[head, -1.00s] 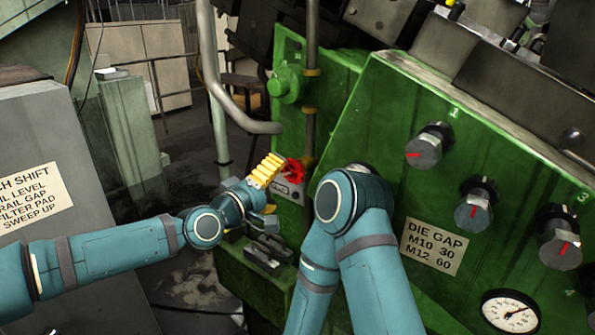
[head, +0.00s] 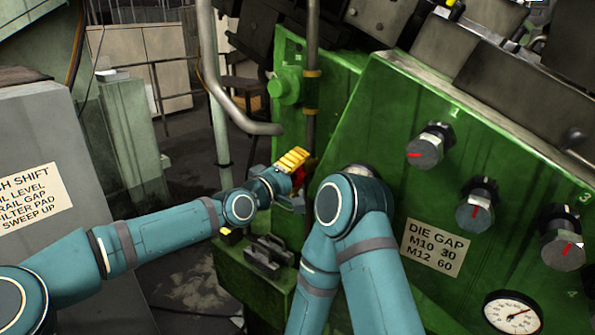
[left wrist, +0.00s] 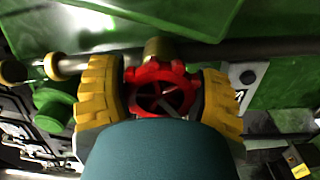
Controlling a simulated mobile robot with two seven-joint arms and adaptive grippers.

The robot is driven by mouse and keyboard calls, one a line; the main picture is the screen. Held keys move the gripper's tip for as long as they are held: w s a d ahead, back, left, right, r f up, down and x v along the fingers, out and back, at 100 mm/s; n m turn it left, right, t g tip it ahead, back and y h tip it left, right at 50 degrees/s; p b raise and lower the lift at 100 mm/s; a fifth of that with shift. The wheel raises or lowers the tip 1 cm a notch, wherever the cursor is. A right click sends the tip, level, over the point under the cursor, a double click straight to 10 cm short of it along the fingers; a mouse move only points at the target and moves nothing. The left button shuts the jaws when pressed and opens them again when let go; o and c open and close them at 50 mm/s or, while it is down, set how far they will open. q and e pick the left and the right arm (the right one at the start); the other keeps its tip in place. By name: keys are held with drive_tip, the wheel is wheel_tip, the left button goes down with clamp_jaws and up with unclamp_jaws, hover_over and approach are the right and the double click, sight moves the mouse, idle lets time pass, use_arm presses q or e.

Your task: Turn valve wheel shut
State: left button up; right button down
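The red valve wheel (left wrist: 160,90) sits on a brass stem against the green machine in the left wrist view. In the head view only a bit of its red rim (head: 298,177) shows behind my left gripper (head: 292,160). The yellow fingers of my left gripper (left wrist: 158,92) stand one on each side of the wheel. They are apart, with the wheel between them. A narrow dark gap seems to show beside the rim, and I cannot tell whether either finger touches it. My right arm crosses the middle of the head view, but its gripper is hidden or out of frame.
A vertical pipe (head: 311,60) runs above the wheel, and a bent grey handrail (head: 235,110) stands left of it. A green panel with knobs (head: 425,150) and a gauge (head: 512,312) fills the right. A dark clamp block (head: 268,255) lies below the gripper.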

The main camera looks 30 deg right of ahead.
use_arm(q)
drive_tip(key=c, duration=0.5)
drive_tip(key=shift+f+m, duration=0.1)
drive_tip(key=shift+m, duration=0.3)
drive_tip(key=shift+f+m, duration=0.1)
drive_tip(key=shift+m, duration=3)
drive_tip(key=o, duration=1.3)
drive_tip(key=shift+o, duration=0.2)
drive_tip(key=v, duration=1.2)
